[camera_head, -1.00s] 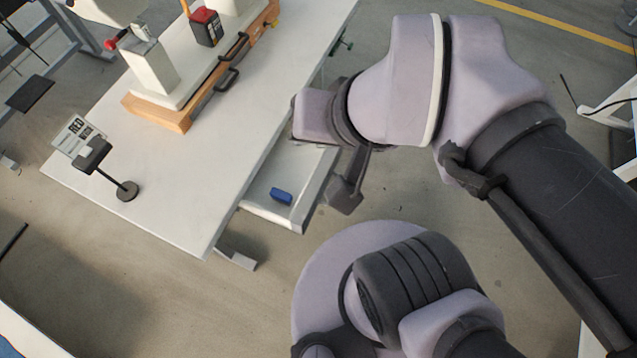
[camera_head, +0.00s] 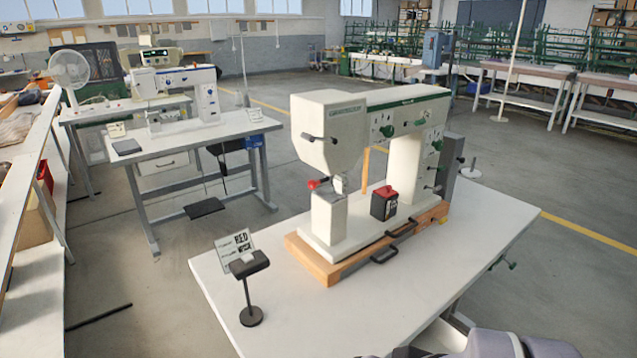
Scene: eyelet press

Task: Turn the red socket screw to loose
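The white press (camera_head: 372,110) stands on an orange-brown wooden base on the white table (camera_head: 310,325). A small red knob-like part (camera_head: 313,184) sticks out left beside its post; I cannot tell whether this is the red socket screw. A dark box with a red top (camera_head: 384,203) stands on the press bed, right of the post. A stand holds a sign (camera_head: 238,250) with "RED" in large letters; its smaller text is not readable. Part of my arm shows at the bottom right edge. My gripper's fingers are not in view.
Two black handles (camera_head: 384,254) stick out from the front of the base. Another white machine (camera_head: 180,85) stands on a table behind left. A bench (camera_head: 22,190) runs along the left. Grey floor lies between them.

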